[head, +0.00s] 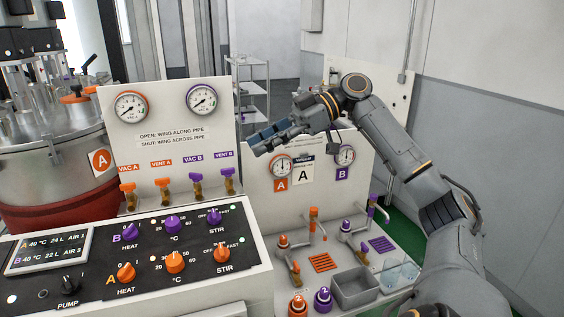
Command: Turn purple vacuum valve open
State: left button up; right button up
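The purple VAC B valve (195,178) is on the white panel, third from the left in a row of winged valves. Its purple wing sits on a brass body and looks set across the pipe. The label above it reads VAC B. My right gripper (253,140) reaches in from the right, above and to the right of the valve, with its fingers pointing left. It is apart from the valve, and I see nothing held. From this side I cannot tell how far its fingers are apart. My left gripper is out of view.
Orange VAC A (127,190) and VENT A (163,185) valves stand left of it; purple VENT B (229,174) is close on its right. A black knob panel (150,240) lies in front. A gauge board (262,190) stands on the right. A steel vessel (55,160) is at left.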

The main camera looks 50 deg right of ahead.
aim_at(196, 177)
jog(key=k, duration=0.15)
jog(key=l+u, duration=0.2)
jog(key=l, duration=0.2)
jog(key=k+l+u, duration=0.2)
jog(key=l, duration=0.15)
jog(key=k+l+u, duration=0.2)
jog(key=l, duration=0.2)
jog(key=i, duration=0.1)
